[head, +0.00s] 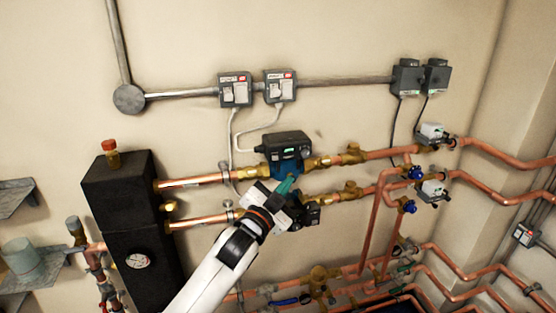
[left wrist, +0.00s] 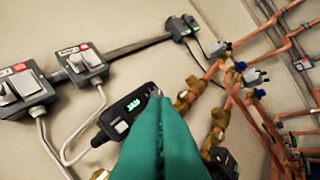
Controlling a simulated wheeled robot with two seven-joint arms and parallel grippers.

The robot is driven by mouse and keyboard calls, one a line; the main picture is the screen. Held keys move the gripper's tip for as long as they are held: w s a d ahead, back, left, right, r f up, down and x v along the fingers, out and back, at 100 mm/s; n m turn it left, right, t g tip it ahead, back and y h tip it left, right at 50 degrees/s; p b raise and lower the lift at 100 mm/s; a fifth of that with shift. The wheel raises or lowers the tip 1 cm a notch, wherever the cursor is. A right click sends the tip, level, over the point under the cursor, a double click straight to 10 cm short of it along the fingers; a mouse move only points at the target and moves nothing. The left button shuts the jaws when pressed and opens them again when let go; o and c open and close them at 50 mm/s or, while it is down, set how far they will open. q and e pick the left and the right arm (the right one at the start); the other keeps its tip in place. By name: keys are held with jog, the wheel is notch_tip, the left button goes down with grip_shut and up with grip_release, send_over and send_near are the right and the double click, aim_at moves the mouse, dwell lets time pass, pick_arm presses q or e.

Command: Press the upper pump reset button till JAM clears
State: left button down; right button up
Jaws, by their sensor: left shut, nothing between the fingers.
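The upper pump (head: 287,146) is a dark box with a lit green display, set in the upper copper line. The wrist view shows the same pump (left wrist: 124,112) and its display (left wrist: 134,105); the green text is too small to read surely. A small round button (head: 306,153) sits right of the display in the head view. My left gripper (head: 289,182) is shut and empty, its teal fingers just below the upper pump. In the wrist view its tips (left wrist: 160,97) overlap the pump's right end and hide part of it; I cannot tell whether they touch. My right gripper is out of view.
The lower pump (head: 305,212) is partly hidden behind my left gripper. Two switch boxes (head: 235,90) (head: 280,87) hang above with cables. A black manifold block (head: 120,190) stands left. Copper pipes and valves (head: 410,175) crowd the right. Wall above the pump is mostly clear.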

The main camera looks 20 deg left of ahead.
aim_at(275, 158)
pick_arm(q)
jog(key=w+a+b, duration=0.1)
jog(key=w+a, duration=0.4)
jog(key=w, duration=0.2)
jog(key=shift+w, duration=0.15)
dwell(0.3)
jog(key=shift+w, duration=0.1)
dwell(1.9)
jog(key=shift+w+a, duration=0.25)
jog(key=shift+w+a, duration=0.25)
jog(key=shift+w, duration=0.1)
dwell(0.8)
jog(key=shift+s+d, duration=0.5)
jog(key=shift+s, duration=0.25)
